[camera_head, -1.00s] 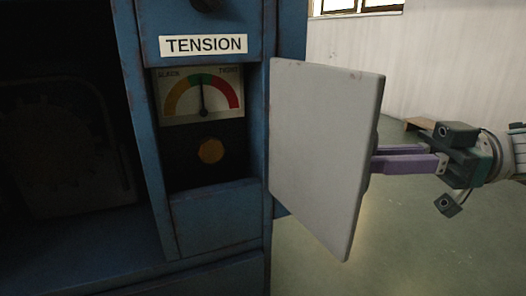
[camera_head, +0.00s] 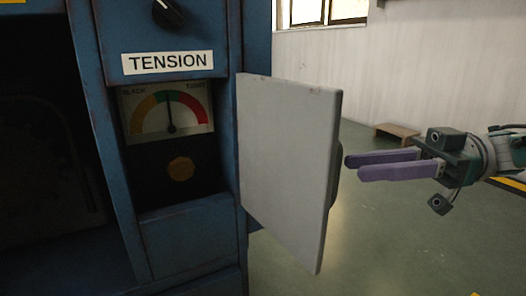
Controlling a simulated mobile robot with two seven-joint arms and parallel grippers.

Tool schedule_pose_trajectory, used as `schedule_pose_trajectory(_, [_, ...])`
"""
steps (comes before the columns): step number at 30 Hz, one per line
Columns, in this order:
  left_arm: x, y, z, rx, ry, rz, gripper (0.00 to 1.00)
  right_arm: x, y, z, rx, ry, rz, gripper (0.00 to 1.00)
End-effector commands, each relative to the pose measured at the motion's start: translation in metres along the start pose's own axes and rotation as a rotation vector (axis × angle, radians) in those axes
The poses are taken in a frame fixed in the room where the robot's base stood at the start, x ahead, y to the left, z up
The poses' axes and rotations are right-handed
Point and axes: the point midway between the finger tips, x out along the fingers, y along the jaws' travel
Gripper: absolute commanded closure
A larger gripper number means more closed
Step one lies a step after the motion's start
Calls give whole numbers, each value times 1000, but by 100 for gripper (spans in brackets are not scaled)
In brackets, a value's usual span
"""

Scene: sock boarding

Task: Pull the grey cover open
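The grey cover (camera_head: 285,165) stands swung open on the right side of the blue machine, hinged near the opening's right edge. Behind it the opening shows a gauge (camera_head: 168,112) and a round amber knob (camera_head: 181,169). A dark handle (camera_head: 335,180) shows in part at the cover's far side. My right gripper (camera_head: 352,166), with purple fingers, is to the right of the cover, its tips a little apart from the cover and handle. A gap shows between the fingers, and nothing is seen between them. My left gripper is out of view.
The blue machine (camera_head: 188,240) fills the left, with a TENSION label (camera_head: 168,62) and a black dial (camera_head: 168,12) above the opening. A low wooden stool (camera_head: 397,131) stands by the far wall. The floor right of the cover is clear.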

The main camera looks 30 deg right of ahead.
Motion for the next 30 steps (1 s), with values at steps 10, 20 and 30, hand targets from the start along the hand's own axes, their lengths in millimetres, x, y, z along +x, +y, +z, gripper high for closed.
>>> schedule_pose_trajectory(10, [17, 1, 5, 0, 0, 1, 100, -46, 1, 2, -2, 0, 1, 73])
schedule_pose_trajectory(20, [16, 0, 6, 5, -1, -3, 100, -48, 1, 0, -1, 0, -1, 73])
schedule_pose_trajectory(30, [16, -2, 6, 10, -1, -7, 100, -48, 1, 0, -1, 0, 0, 73])
